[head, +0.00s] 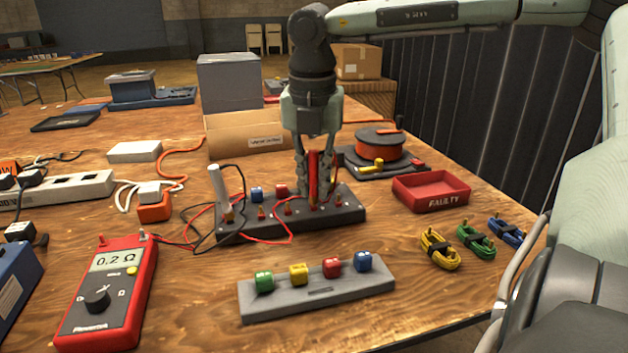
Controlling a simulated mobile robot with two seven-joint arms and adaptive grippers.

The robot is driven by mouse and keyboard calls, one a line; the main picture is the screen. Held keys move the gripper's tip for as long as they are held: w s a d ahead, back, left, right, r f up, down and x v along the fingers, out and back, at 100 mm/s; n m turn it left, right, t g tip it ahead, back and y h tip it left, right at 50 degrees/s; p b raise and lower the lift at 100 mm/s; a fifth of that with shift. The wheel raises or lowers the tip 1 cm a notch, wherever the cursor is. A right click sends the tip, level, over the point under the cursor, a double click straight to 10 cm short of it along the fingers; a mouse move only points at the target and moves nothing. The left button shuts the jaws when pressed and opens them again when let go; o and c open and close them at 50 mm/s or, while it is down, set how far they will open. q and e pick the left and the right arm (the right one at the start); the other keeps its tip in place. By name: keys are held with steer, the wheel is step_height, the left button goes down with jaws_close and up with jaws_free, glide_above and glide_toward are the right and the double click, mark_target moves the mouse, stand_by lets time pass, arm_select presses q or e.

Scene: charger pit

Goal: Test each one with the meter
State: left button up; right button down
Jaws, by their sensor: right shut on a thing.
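A red meter (108,290) lies at the front left, and its display reads 0.2 Ω. Red and black leads run from it to a dark test bar (345,214) with a row of reddish posts. My right gripper (314,188) points down over the bar's right half, shut on an upright red probe (314,165). Its fingers hide the probe's lower part, so contact cannot be told. A pale probe (219,188) stands at the bar's left end. A grey rack (318,297) in front carries a green plug (264,281), yellow plug (298,274), red plug (331,267) and blue plug (363,262).
A red tray marked FAULTY (430,190) looks empty. Yellow (440,249), green (475,240) and blue (507,231) cable bundles lie near the right edge. An open cardboard box (230,139) stands behind the bar. A power strip (75,188) is at left.

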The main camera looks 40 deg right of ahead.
steer(key=shift+f+b, duration=0.3)
steer(key=shift+b, duration=0.1)
stand_by(0.4)
steer(key=c, duration=1.1)
jaws_free()
steer(key=shift+c, duration=0.2)
steer(key=shift+r, duration=0.15)
steer(key=shift+r+p, duration=1.95)
steer(key=shift+r, duration=1.7)
